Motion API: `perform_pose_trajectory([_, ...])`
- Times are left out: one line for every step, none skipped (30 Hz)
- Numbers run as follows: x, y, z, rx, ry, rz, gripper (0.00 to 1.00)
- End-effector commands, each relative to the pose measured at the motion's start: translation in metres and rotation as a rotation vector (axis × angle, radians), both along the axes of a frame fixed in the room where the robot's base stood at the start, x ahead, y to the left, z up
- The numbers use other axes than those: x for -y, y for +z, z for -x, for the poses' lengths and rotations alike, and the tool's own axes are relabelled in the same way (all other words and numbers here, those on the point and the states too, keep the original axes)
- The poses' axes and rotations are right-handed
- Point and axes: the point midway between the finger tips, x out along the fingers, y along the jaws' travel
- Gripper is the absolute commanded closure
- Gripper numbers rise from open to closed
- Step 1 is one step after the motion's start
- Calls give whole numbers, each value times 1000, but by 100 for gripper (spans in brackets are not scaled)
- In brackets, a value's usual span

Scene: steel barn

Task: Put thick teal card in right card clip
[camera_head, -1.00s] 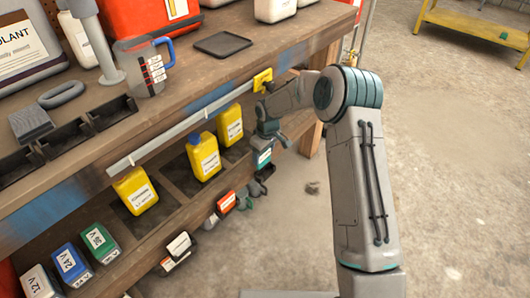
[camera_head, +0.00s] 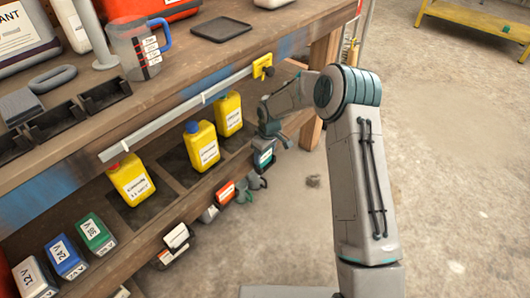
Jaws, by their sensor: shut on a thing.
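A teal card with a white label (camera_head: 263,157) is at the front edge of the lower shelf, below the end of my arm. My gripper (camera_head: 267,141) is small and partly hidden by my wrist; it is shut on the teal card. Dark card clips line the lower shelf edge; the one at the right (camera_head: 257,182) is just below the teal card. I cannot tell whether the card touches that clip. An orange card with a white label (camera_head: 226,193) stands further left along the edge.
Yellow bottles (camera_head: 202,146) stand in the lower shelf behind the edge. A grey rail (camera_head: 190,106) with a yellow end piece (camera_head: 262,66) runs above them. White-labelled cards (camera_head: 176,237) are lower left. The concrete floor (camera_head: 450,200) to the right is clear.

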Motion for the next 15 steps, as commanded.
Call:
perform_pose_trajectory([0, -2, 0, 0, 0, 0, 62])
perform_pose_trajectory([0, -2, 0, 0, 0, 0, 62])
perform_pose_trajectory([0, -3, 0, 0, 0, 0, 62])
perform_pose_trajectory([0, -4, 0, 0, 0, 0, 62])
perform_pose_trajectory([0, -4, 0, 0, 0, 0, 62])
perform_pose_trajectory([0, -5, 0, 0, 0, 0, 62])
perform_pose_trajectory([0, -6, 0, 0, 0, 0, 62])
perform_pose_trajectory([0, -6, 0, 0, 0, 0, 62])
perform_pose_trajectory([0, -7, 0, 0, 0, 0, 62])
perform_pose_trajectory([0, -8, 0, 0, 0, 0, 62])
perform_pose_trajectory([0, -8, 0, 0, 0, 0, 62])
perform_pose_trajectory([0, -9, 0, 0, 0, 0, 62])
perform_pose_trajectory([0, -10, 0, 0, 0, 0, 62])
perform_pose_trajectory([0, -10, 0, 0, 0, 0, 62])
perform_pose_trajectory([0, -11, 0, 0, 0, 0, 62])
